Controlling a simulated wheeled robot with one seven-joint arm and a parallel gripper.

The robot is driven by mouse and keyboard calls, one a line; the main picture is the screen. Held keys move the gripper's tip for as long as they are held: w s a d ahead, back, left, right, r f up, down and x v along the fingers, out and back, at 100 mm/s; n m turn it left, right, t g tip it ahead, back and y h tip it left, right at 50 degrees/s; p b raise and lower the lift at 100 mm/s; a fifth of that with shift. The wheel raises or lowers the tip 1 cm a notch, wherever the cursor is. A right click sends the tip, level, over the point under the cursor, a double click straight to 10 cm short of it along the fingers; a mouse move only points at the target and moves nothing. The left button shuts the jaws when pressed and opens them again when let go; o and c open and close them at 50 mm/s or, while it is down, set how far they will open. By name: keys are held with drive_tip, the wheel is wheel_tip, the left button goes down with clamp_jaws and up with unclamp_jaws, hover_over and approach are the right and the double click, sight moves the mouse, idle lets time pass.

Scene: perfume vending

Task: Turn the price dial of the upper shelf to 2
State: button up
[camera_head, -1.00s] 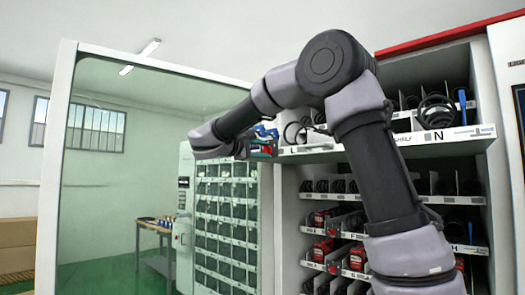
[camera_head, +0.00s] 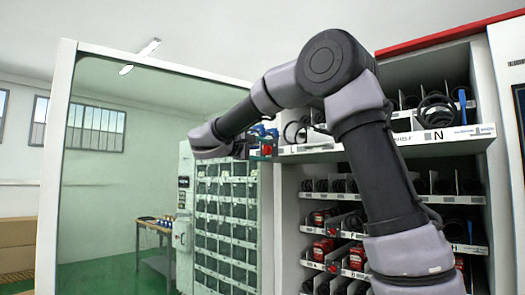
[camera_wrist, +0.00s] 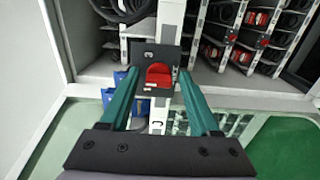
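The red price dial (camera_wrist: 159,76) sits on a dark plate (camera_wrist: 154,55) on the front of the shelf edge, in the upper middle of the wrist view. Its setting is too small to read. In the head view a small red patch (camera_head: 267,150) at the upper shelf's left end appears to be this dial. My gripper (camera_wrist: 159,78) is open, with one teal finger left of the dial and one right. The fingers point toward the plate, with visible gaps beside the dial; I cannot tell whether they touch anything.
The upper shelf (camera_head: 437,136) holds dark coiled items and blue items. Lower shelves hold red items (camera_head: 354,257). An open glass door (camera_head: 110,200) stands at left. Blue packages (camera_wrist: 122,79) sit close to the left finger.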

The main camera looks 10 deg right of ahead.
idle(0.3)
drive_tip(key=v, duration=1)
drive_tip(key=shift+s+a, duration=0.2)
drive_tip(key=shift+a, duration=0.1)
